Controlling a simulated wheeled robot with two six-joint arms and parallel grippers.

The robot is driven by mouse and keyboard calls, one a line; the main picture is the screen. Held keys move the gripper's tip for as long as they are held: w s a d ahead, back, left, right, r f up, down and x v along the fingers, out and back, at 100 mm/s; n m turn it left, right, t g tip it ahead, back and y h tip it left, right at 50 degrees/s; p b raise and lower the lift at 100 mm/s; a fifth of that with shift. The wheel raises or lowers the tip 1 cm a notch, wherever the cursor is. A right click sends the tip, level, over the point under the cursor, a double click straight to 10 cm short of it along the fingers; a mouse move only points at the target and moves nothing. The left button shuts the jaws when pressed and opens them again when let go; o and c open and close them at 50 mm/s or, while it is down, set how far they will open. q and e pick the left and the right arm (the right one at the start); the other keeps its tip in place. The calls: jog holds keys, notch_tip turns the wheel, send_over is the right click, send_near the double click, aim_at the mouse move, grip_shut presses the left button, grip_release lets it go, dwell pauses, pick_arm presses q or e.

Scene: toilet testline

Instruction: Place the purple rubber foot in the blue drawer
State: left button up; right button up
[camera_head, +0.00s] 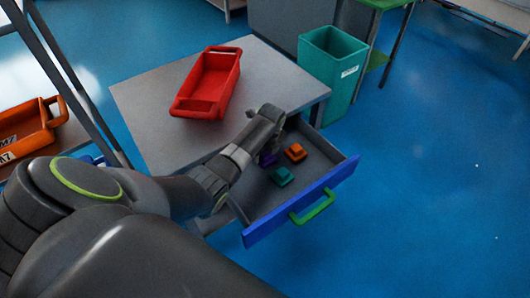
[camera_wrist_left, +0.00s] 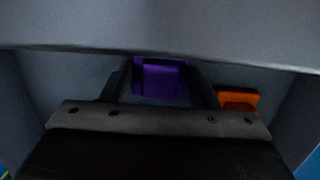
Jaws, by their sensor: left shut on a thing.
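The purple rubber foot (camera_wrist_left: 160,78) is between the fingers of my left gripper (camera_wrist_left: 165,85) in the left wrist view. In the head view the purple foot (camera_head: 266,159) shows only in part, beside the gripper at the inner side of the drawer. The blue drawer (camera_head: 300,204) has a blue front and a green handle, and is pulled open. My left gripper is shut on the foot, at the drawer's back part under the table top edge. I cannot tell whether the foot touches the drawer floor. My right gripper is not in view.
An orange foot (camera_head: 295,152) and a green foot (camera_head: 282,176) lie in the drawer; the orange one also shows in the wrist view (camera_wrist_left: 238,100). A red bin (camera_head: 208,82) stands on the grey table (camera_head: 142,98). A teal bin (camera_head: 331,72) stands right of the table.

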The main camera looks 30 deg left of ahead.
aim_at(268, 160)
pick_arm(q)
jog(key=o, duration=1)
jog(key=shift+o, duration=0.2)
jog(key=shift+r, duration=0.35)
notch_tip(268, 160, up, 11)
jog(key=d+p, duration=0.1)
jog(key=shift+s+d+r, duration=0.2)
jog(key=shift+s+d, duration=0.1)
jog(key=shift+d, duration=0.05)
